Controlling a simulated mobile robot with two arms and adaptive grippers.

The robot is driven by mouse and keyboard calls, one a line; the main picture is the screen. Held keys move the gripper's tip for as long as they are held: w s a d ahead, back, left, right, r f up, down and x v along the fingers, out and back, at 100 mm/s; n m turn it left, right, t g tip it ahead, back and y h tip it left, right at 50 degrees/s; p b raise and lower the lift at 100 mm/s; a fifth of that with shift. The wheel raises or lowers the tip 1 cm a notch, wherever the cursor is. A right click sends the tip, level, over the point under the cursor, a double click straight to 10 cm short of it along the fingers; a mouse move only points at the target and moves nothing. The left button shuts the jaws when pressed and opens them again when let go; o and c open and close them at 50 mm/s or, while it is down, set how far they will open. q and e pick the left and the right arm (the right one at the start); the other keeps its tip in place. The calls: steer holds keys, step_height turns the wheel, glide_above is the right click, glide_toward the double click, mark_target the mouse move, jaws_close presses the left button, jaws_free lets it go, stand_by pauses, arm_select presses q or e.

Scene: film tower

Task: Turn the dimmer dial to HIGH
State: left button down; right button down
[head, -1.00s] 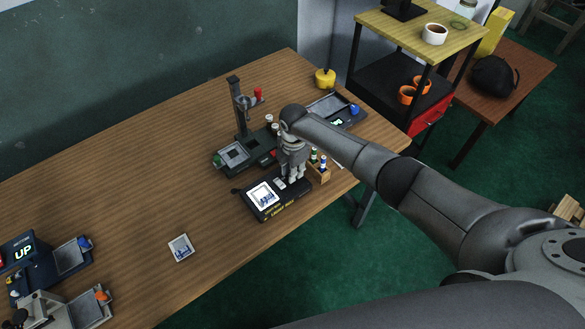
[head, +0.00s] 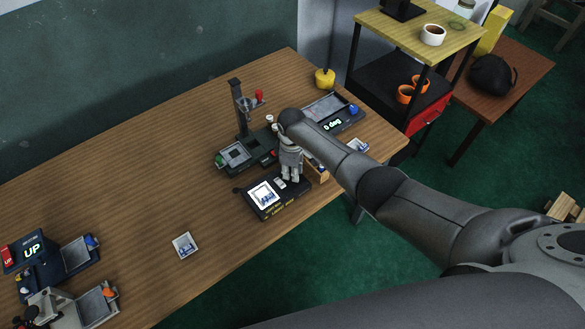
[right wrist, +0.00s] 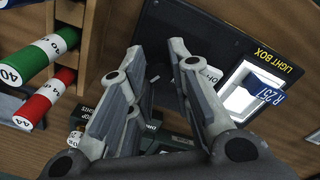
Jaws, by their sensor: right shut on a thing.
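The black light box (head: 286,209) lies near the front edge of the wooden table, its screen lit with a blue-and-white picture on it. I cannot read the dial's setting. My left gripper is not in view.
A wooden rack (head: 318,172) with green and red rolls (right wrist: 32,108) stands close beside the gripper. Behind are a black post stand (head: 239,112) and a tray device reading 0 deg (head: 345,125). A loose picture card (head: 185,245) lies left on bare table.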

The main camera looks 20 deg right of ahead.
steer(key=m+p, duration=0.1)
steer(key=m, duration=0.5)
steer(key=shift+w+r, duration=0.1)
steer(key=shift+m, duration=0.3)
stand_by(0.3)
steer(key=c, duration=1.6)
jaws_free()
steer(key=shift+o, duration=0.2)
step_height(320, 180, up, 12)
steer(key=shift+a, duration=0.15)
steer(key=shift+s, duration=0.2)
